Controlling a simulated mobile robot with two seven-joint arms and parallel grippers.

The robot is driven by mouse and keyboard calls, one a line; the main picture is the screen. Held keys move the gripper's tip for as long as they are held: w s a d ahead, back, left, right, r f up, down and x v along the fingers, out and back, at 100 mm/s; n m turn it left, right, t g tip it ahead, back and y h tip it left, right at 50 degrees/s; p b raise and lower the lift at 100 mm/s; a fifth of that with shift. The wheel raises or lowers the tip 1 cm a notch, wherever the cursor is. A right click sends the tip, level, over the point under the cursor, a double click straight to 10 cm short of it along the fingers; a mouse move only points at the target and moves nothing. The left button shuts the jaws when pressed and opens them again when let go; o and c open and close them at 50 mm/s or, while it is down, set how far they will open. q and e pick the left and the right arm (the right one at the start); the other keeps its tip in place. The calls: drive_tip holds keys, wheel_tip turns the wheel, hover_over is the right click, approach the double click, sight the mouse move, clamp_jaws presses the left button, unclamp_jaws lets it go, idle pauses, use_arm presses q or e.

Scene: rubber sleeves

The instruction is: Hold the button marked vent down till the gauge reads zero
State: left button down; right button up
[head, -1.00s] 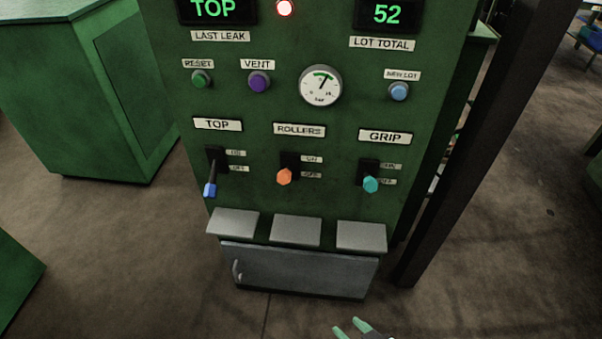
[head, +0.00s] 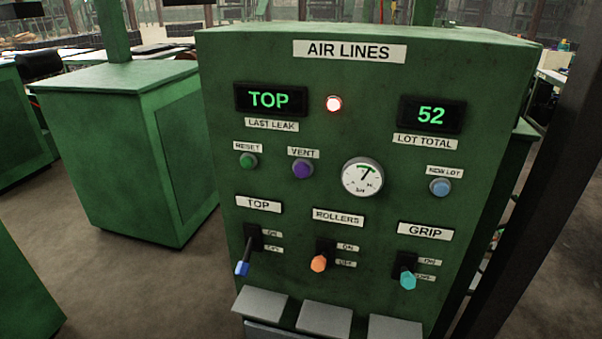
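The purple button marked VENT (head: 302,169) is on the green AIR LINES panel (head: 380,135), between the green RESET button (head: 248,160) and the gauge. Nothing touches it. The round white gauge (head: 362,177) has a green band at the top, and its needle points up and slightly right, at or near that band. Its numbers are too small to read. Neither of my grippers shows in the head view now.
Below are three levers: blue TOP (head: 242,268), orange ROLLERS (head: 319,263) and teal GRIP (head: 408,281), with grey ledges (head: 325,317) under them. Displays read TOP (head: 269,99) and 52 (head: 431,115). A dark post (head: 530,190) stands close on the right.

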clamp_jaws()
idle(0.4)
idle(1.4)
